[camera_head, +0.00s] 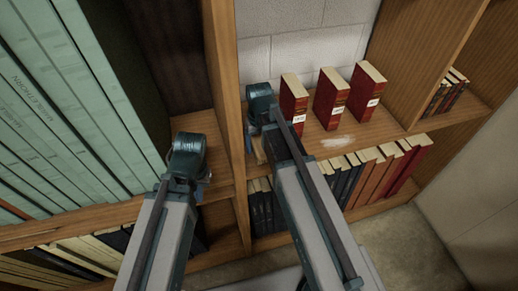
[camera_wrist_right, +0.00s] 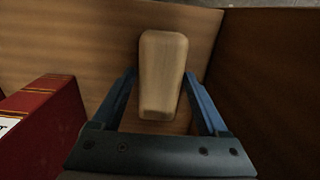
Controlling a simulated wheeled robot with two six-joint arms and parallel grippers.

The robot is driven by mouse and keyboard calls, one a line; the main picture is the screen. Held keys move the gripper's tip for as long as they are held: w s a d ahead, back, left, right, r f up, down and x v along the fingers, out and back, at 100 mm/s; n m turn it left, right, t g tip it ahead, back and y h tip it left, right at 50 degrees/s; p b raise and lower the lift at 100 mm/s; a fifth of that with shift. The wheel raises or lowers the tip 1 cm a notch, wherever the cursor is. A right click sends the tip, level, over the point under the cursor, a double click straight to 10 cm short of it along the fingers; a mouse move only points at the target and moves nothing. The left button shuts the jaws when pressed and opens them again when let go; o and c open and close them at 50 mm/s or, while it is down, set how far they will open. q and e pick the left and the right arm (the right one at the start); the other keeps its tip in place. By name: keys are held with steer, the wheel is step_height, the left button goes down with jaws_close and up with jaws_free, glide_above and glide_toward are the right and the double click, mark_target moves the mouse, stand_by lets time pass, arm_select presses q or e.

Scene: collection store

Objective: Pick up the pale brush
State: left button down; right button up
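The pale brush (camera_wrist_right: 161,75) shows in the right wrist view as a smooth, pale wooden block-like shape. It lies between the two fingers of my right gripper (camera_wrist_right: 161,82). The fingers are apart on either side of it, with a narrow gap visible at each side. In the head view my right gripper (camera_head: 256,142) reaches down into the shelf bay beside the upright, and a bit of the pale brush (camera_head: 259,151) shows under it. The brush's bristles are not visible. My left gripper (camera_head: 203,184) hangs in front of the bookcase; its fingers are mostly hidden by its wrist.
Several red books (camera_head: 331,99) stand on the same shelf (camera_head: 380,130), right of my right gripper. A pale patch (camera_head: 338,141) marks the bare shelf. A wooden upright (camera_head: 224,85) is close on the left. Large green volumes (camera_head: 65,110) fill the left bay.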

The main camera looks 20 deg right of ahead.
mark_target(259, 144)
steer(key=c, duration=1.1)
steer(key=shift+c, duration=0.2)
step_height(259, 144, up, 10)
steer(key=p, duration=1)
steer(key=o, duration=0.9)
steer(key=c, duration=0.7)
steer(key=shift+f, duration=0.1)
